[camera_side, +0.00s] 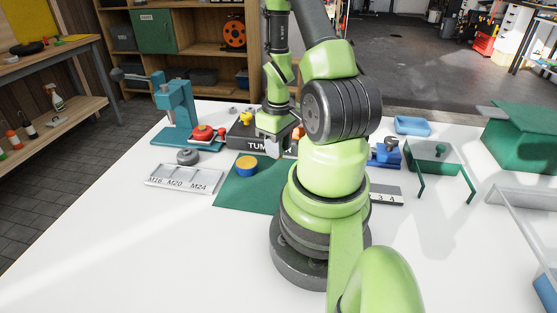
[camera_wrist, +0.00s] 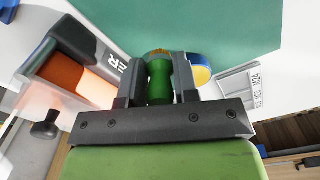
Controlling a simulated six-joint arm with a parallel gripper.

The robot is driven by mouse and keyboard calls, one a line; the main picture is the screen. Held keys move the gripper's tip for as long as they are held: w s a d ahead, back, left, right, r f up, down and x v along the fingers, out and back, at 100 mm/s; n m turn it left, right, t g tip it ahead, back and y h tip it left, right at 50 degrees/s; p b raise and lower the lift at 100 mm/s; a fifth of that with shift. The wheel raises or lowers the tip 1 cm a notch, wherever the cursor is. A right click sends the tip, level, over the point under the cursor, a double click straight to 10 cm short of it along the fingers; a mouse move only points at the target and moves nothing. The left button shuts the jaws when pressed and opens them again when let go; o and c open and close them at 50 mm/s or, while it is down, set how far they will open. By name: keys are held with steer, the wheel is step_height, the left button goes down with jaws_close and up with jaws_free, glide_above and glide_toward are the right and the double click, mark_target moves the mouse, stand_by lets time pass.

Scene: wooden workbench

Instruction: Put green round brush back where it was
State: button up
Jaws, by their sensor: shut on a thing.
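The green round brush (camera_wrist: 159,82) is between the two dark jaws of my gripper (camera_wrist: 156,78) in the wrist view. Its green handle is gripped and a tan bristle end shows beyond the jaws. In the side view my gripper (camera_side: 276,127) is over the bench by the dark box lettered "TUM", behind the green mat (camera_side: 233,191). I cannot make out the brush there. A blue and yellow round piece (camera_side: 247,166) sits on the mat; it also shows right of the jaws in the wrist view (camera_wrist: 201,75).
The dark box (camera_side: 243,136) has an orange inside in the wrist view (camera_wrist: 78,78). A tray marked M16, M20, M24 (camera_side: 183,187) lies left of the mat. A teal press (camera_side: 176,105) stands behind it. A green stand (camera_side: 440,152) is at right. The front-left bench is clear.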

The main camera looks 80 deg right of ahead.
steer(key=shift+f, duration=2.05)
steer(key=shift+f, duration=0.1)
steer(key=o, duration=0.9)
